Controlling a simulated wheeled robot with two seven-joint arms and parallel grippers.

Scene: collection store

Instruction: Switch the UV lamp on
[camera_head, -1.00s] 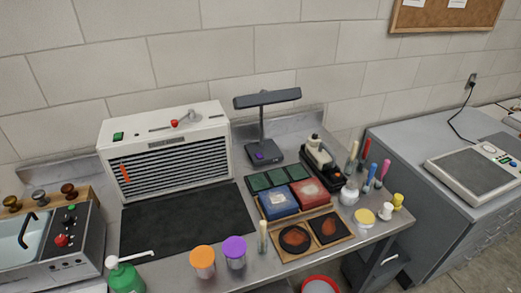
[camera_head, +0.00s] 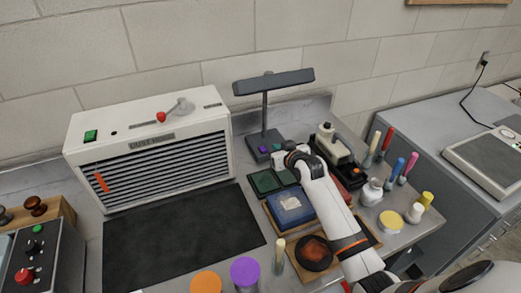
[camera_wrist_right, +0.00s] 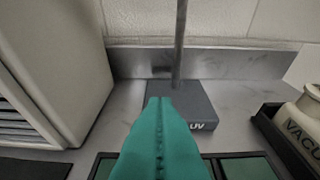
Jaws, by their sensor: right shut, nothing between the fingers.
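The UV lamp stands upright on the steel bench, with a long dark head (camera_head: 274,81) on a thin post above a grey base (camera_head: 256,141). A purple button (camera_head: 264,149) shows on the base in the head view. I see no glow from the lamp. Contact cannot be told. My left gripper is out of view.
A white louvred unit (camera_head: 150,145) with a red-knobbed lever stands left of the lamp. Green trays (camera_head: 264,182) and a blue box (camera_head: 290,206) lie under or beside my right arm. A black-and-cream device (camera_head: 333,146) stands close on the right. A dark mat (camera_head: 180,245) lies in front left.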

